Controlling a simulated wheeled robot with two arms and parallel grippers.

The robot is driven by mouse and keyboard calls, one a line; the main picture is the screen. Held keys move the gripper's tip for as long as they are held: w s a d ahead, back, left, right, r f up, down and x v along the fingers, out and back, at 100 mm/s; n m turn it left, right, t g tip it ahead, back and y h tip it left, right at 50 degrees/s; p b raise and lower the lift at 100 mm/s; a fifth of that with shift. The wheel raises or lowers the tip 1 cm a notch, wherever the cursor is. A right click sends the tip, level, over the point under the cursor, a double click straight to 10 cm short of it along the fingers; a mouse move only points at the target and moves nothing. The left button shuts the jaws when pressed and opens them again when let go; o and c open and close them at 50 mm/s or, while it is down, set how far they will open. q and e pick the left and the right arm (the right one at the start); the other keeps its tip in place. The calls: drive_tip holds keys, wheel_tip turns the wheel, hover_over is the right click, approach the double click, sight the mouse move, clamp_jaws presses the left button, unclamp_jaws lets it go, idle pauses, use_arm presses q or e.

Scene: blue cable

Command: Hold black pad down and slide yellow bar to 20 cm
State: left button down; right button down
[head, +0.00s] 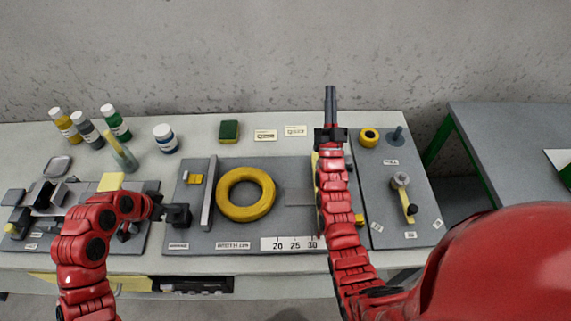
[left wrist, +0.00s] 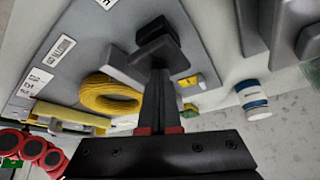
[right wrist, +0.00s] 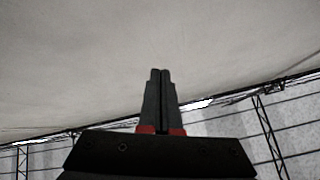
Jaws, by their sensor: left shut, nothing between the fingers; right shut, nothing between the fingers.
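The black pad (head: 178,215) sits at the left of the grey middle board, and the left wrist view shows it just past my fingertips (left wrist: 157,45). My left gripper (head: 163,209) is shut and empty at the pad's left edge; I cannot tell whether it touches. The yellow bar (head: 315,166) stands upright across the board's right part, largely hidden behind my right arm. It also shows in the left wrist view (left wrist: 72,117). A printed scale marked 20, 25, 30 (head: 293,244) lies at the board's front. My right gripper (head: 330,91) is shut and empty, pointing up above the board's back edge.
A yellow ring (head: 246,194) lies between a grey upright bar (head: 208,194) and the yellow bar. A right board carries a yellow-handled lever (head: 405,198). Bottles (head: 115,123) and a green sponge (head: 229,131) stand behind. A left board (head: 40,235) holds fixtures.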

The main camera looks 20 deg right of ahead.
drive_tip(key=w+d+f+m+g+y, duration=0.1)
drive_tip(key=w+d+f+m+g, duration=0.25)
drive_tip(key=w+d+g, duration=0.4)
drive_tip(key=w+d+f+m+g+y, duration=0.2)
drive_tip(key=w+d+m+g, duration=0.2)
drive_tip(key=w+d, duration=0.65)
drive_tip(key=s+a+f+m+g+y, duration=0.2)
drive_tip(key=s+f+m+g+y, duration=0.35)
drive_tip(key=s+f, duration=0.85)
drive_tip(key=s+a+g+y, duration=0.6)
drive_tip(key=s+a+y, duration=0.15)
drive_tip(key=s, duration=0.35)
drive_tip(key=shift+h, duration=0.4)
drive_tip(key=x, duration=0.9)
drive_tip(key=shift+s+a+r, duration=0.1)
drive_tip(key=shift+s+a, duration=0.15)
drive_tip(key=shift+a, duration=0.2)
